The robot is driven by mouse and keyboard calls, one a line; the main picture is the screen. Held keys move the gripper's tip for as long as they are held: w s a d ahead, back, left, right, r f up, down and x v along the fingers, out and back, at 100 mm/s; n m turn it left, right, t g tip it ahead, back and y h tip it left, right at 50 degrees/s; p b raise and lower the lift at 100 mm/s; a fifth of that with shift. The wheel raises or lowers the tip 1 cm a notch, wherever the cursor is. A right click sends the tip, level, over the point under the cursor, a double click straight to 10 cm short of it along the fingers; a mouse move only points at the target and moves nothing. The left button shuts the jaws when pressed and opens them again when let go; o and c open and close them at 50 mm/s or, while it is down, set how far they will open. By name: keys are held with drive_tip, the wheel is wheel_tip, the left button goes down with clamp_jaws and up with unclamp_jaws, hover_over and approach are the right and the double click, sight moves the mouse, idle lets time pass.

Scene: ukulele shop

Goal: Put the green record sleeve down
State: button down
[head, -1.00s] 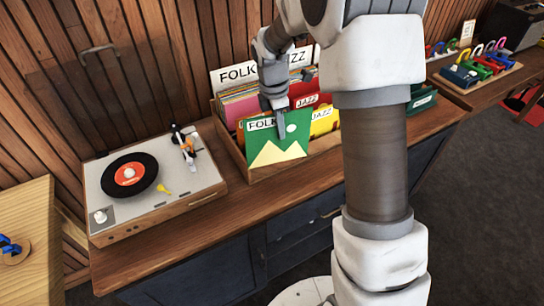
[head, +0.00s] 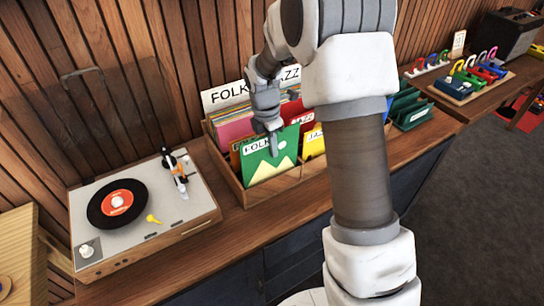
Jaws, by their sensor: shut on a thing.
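The green record sleeve (head: 272,160) has a yellow mountain shape, a pale disc and a FOLK tab at its upper left. It stands upright at the front of the left section of a wooden record crate (head: 243,198), its lower part behind the crate's front wall. My gripper (head: 273,147) points down at the sleeve's top edge and is shut on it. I cannot tell whether the sleeve's bottom edge touches the crate floor.
A turntable (head: 88,252) with a black record stands left of the crate. JAZZ sleeves (head: 304,122) fill the crate's right section. A dark green rack (head: 408,108) and coloured capos (head: 478,72) stand farther right. My arm hides part of the counter.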

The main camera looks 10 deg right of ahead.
sight(271, 158)
drive_tip(key=shift+f, duration=1.55)
drive_tip(key=shift+f+b, duration=0.4)
drive_tip(key=shift+f, duration=0.2)
drive_tip(key=c, duration=1)
unclamp_jaws()
